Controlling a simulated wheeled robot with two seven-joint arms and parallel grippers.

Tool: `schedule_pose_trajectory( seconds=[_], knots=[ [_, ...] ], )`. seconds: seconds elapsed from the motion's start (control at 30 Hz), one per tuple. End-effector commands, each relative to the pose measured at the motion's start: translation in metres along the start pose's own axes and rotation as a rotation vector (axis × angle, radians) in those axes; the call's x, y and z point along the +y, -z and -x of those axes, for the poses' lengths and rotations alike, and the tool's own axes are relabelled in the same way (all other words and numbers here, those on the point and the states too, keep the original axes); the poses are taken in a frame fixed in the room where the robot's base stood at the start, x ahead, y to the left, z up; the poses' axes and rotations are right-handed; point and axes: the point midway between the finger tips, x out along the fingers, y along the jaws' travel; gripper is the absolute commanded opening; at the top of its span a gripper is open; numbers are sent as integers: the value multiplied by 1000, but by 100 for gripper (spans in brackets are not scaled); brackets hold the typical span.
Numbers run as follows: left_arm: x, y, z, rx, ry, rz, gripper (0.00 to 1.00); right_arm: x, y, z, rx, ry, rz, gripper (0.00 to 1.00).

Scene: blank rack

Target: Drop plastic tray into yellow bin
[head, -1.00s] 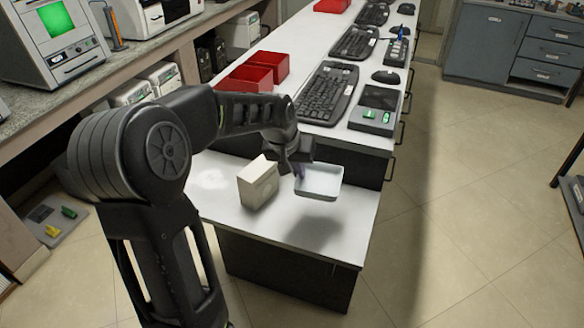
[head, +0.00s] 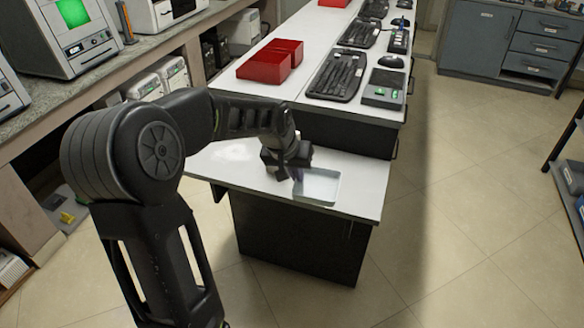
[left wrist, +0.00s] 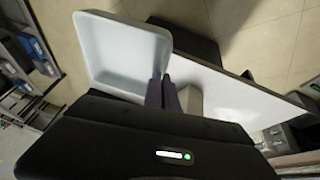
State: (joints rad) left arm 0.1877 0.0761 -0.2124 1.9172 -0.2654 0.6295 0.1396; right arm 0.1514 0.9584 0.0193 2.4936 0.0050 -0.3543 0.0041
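The plastic tray (head: 319,187) is white and shallow. It shows at the right half of the white low table, at my left gripper (head: 297,174). In the left wrist view the tray (left wrist: 118,52) fills the upper left, and the fingers of my left gripper (left wrist: 163,90) are closed at its near right edge. The fingers are small and partly hidden in the head view. No yellow bin shows in either view. My right gripper is not in view.
The white low table (head: 228,160) looks bare left of the gripper. A pale block (left wrist: 191,100) shows beside the fingers in the left wrist view. Red bins (head: 264,66) and a keyboard (head: 337,76) stand on the higher bench behind. The floor at right (head: 470,200) is open.

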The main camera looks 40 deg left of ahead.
Motion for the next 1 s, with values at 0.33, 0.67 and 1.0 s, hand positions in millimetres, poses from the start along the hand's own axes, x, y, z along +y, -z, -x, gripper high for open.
schedule_pose_trajectory(
  seconds=[0.33, 0.67, 1.0],
  knots=[
    [42, -45, -38, -20, -45, -109, 0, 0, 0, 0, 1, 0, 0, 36],
    [120, -127, -106, -55, -127, -311, 0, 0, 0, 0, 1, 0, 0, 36],
    [166, -172, -146, -62, -177, -426, 0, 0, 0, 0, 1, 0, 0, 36]
  ],
)
